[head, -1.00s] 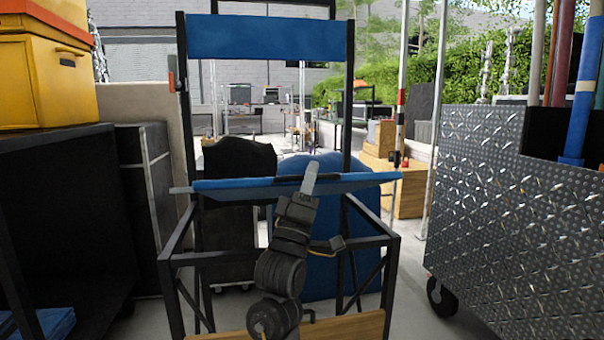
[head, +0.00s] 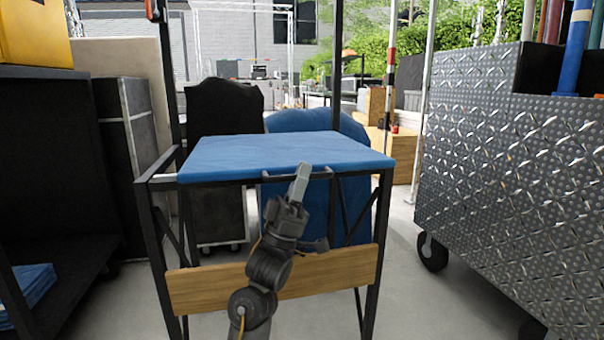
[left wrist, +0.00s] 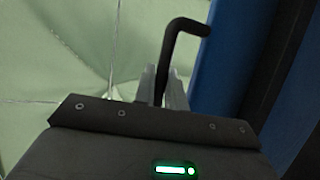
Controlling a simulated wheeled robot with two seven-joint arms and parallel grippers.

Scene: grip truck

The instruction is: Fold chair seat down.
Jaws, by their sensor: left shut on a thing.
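The tall chair has a black metal frame (head: 375,235) and a blue seat (head: 285,155). The seat lies about level across the top of the frame, its upper face showing. A thin bent handle (head: 326,174) runs along its front edge. My left gripper (head: 301,172) is at that front edge, shut on the handle. In the left wrist view, the handle (left wrist: 186,28) shows as a dark bent rod between the fingers of my left gripper (left wrist: 163,88). The seat's blue edge (left wrist: 218,70) is to the right. My right gripper is not in view.
A wooden footboard (head: 330,272) crosses the chair's front. A diamond-plate cart (head: 515,170) stands close on the right. Black cases (head: 122,150) and a dark shelf (head: 45,180) are on the left. Covered black (head: 222,110) and blue (head: 310,120) items stand behind the chair.

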